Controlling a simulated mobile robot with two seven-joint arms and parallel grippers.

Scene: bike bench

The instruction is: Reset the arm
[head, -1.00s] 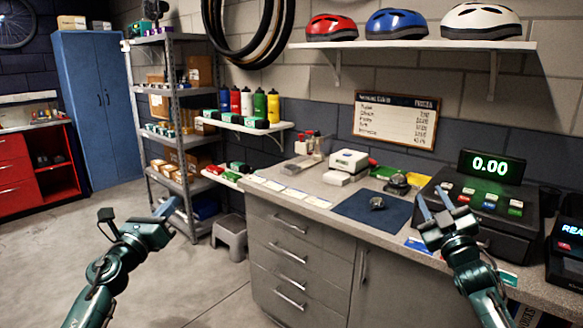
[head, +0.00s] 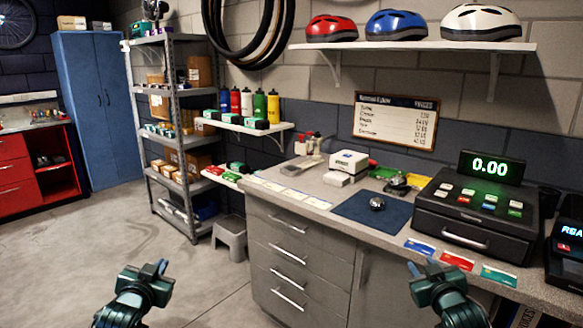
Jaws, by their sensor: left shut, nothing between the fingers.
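My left gripper (head: 160,267) is dark green with blue-grey fingers and is low in the left of the head view. It is shut and empty, over the bare floor. My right gripper (head: 424,266) is at the lower right, in front of the counter's (head: 325,221) front edge. Its fingertips look apart, with nothing seen between them. Neither gripper touches anything that I can see.
A grey step stool (head: 230,238) stands by the shelves (head: 178,130). The floor at left is clear.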

